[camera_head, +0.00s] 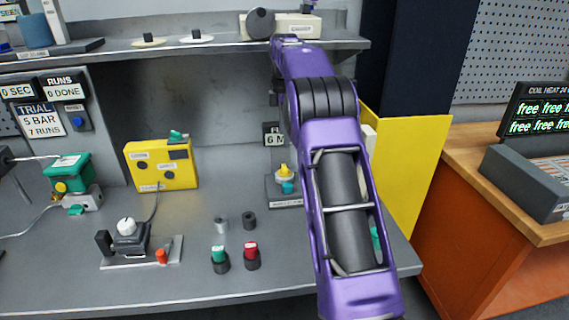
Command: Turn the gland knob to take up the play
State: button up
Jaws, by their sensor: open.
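No part is legibly marked as the gland knob, so I cannot tell which one it is. A small block with a white-topped round knob (126,226) stands on a plate at the front left of the bench, with an orange knob (161,256) beside it. A green actuator box (68,172) with a yellow round knob (60,187) sits on a grey valve body at the far left. A yellow-capped teal fitting (285,175) stands on a plate at the back, just left of my arm. My purple arm rises across the right of the bench to the shelf; its gripper is hidden.
A yellow box (162,165) stands mid-bench. A shelf (220,46) overhangs the back. A yellow panel (408,170) closes the right side. The front bench edge is mostly clear.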

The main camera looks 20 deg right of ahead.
aim_at(285, 167)
notch_tip(285, 167, down, 11)
jog(key=shift+r, duration=0.15)
grip_shut()
dwell(0.5)
